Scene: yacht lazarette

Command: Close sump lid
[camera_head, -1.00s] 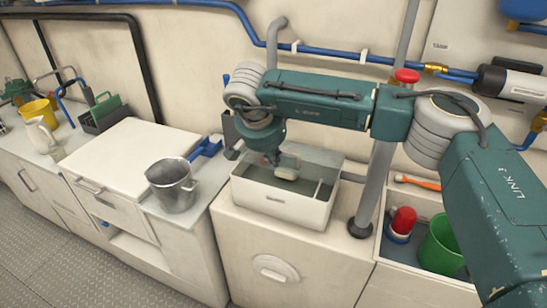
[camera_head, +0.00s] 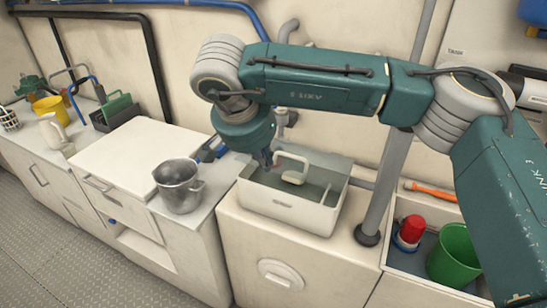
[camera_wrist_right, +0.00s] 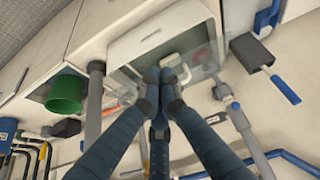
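The white open-topped sump box (camera_head: 282,208) sits on the counter, and it also shows in the wrist view (camera_wrist_right: 122,50). A grey, glassy-looking panel shows inside its rim, with a pale looped handle (camera_head: 296,176); I cannot tell how far the panel is tilted. My right gripper (camera_head: 267,160) hangs over the left part of the box. In the wrist view its fingertips (camera_wrist_right: 160,76) are together, with the pale handle (camera_wrist_right: 184,62) just beyond and to their right. I see nothing between them. My left gripper is not in view.
A metal pitcher (camera_head: 178,188) stands left of the box. A grey vertical pipe (camera_head: 390,185) rises close to its right. Beyond it, a bin holds a green bucket (camera_head: 453,255) and a red-topped item (camera_head: 411,229). The white worktop (camera_head: 125,155) is clear.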

